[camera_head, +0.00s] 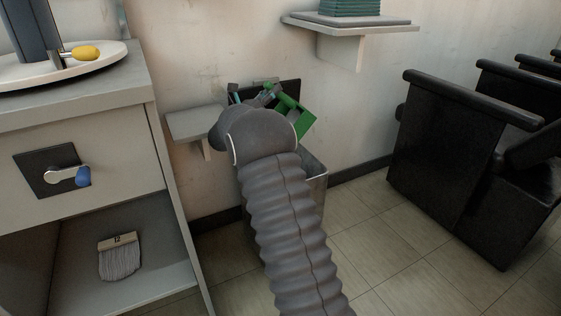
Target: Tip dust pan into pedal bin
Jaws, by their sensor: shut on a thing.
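The green dust pan (304,121) is above the pedal bin, tilted, with its handle toward my gripper. My gripper (268,96) is shut on the dust pan's handle; my arm hides much of the grip. The pedal bin (317,183) is a grey box on the floor against the wall, mostly hidden behind my arm. A dark upright panel (291,88) behind the pan looks like its raised lid. I cannot see whether anything lies in the pan, nor the bin's inside or pedal.
A small grey wall shelf (190,123) is just left of my gripper. A higher shelf (350,27) carries a green stack. A counter (70,95) with a drawer and a brush (119,260) below is at left. Black seats (450,150) stand at right. Floor (385,250) between is clear.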

